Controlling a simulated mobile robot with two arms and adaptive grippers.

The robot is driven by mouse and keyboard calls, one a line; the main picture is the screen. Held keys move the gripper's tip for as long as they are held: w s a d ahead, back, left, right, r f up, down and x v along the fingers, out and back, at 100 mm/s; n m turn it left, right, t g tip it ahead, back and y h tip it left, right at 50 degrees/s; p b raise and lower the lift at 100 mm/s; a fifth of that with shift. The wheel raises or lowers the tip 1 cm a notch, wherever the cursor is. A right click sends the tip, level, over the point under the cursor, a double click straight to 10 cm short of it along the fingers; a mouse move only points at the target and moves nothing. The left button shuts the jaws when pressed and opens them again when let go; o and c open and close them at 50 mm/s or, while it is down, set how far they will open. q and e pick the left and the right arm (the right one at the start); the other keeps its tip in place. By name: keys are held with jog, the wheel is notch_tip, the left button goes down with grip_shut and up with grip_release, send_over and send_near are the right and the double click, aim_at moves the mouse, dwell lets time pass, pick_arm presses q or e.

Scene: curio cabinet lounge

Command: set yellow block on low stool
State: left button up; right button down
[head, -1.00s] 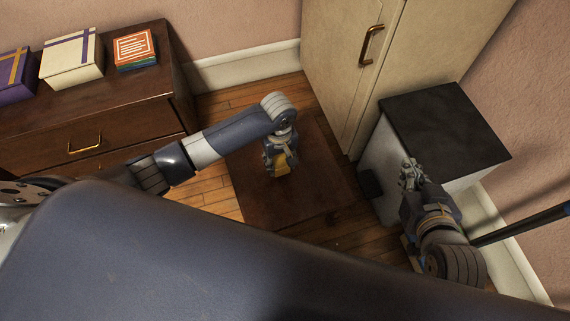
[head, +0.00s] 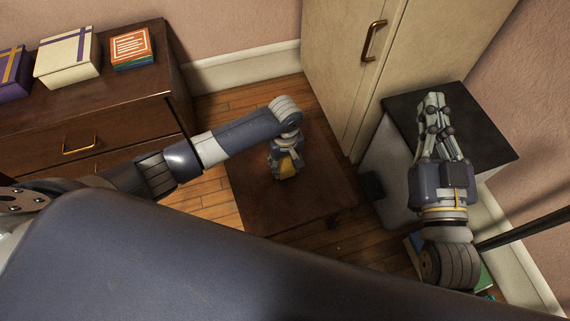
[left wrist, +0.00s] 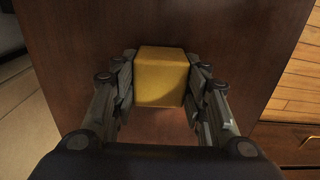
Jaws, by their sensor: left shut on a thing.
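The yellow block (head: 288,168) is between the fingers of my left gripper (head: 286,170), over the dark brown top of the low stool (head: 290,207). In the left wrist view the block (left wrist: 162,78) is gripped on both sides by the fingers (left wrist: 162,88), with the stool top (left wrist: 215,30) behind it. I cannot tell whether the block touches the stool. My right gripper (head: 433,98) is over the dark-topped white cabinet, its fingertips close together and nothing visible between them.
The white cabinet (head: 480,130) with a dark top stands right of the stool. A tall cream cabinet (head: 345,60) is behind. A brown dresser (head: 120,105) at left carries boxes (head: 68,57) and stacked books (head: 132,48). A green item (head: 487,277) lies beneath my right arm.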

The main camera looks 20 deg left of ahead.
dwell(0.3)
pick_arm(q)
jog(key=o, duration=1.1)
jog(key=shift+f, duration=0.15)
jog(key=shift+c, duration=0.2)
